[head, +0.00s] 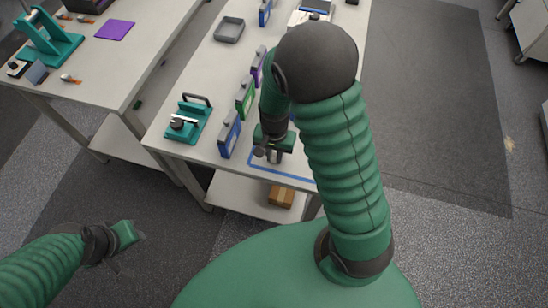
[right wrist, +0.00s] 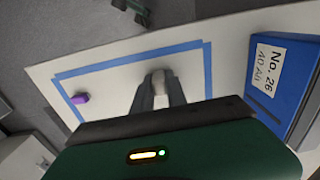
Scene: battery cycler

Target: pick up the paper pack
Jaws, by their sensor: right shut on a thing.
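My right gripper (head: 272,155) is over the near end of the middle table, by the blue tape outline.
A blue battery cell (head: 229,133) labelled "No. 26" (right wrist: 272,75) stands beside the taped area. Green (head: 245,97) and purple (head: 258,66) cells stand behind it. A teal fixture (head: 187,123) is left. A small purple block (right wrist: 80,98) lies near the tape. A cardboard box (head: 281,196) sits below.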

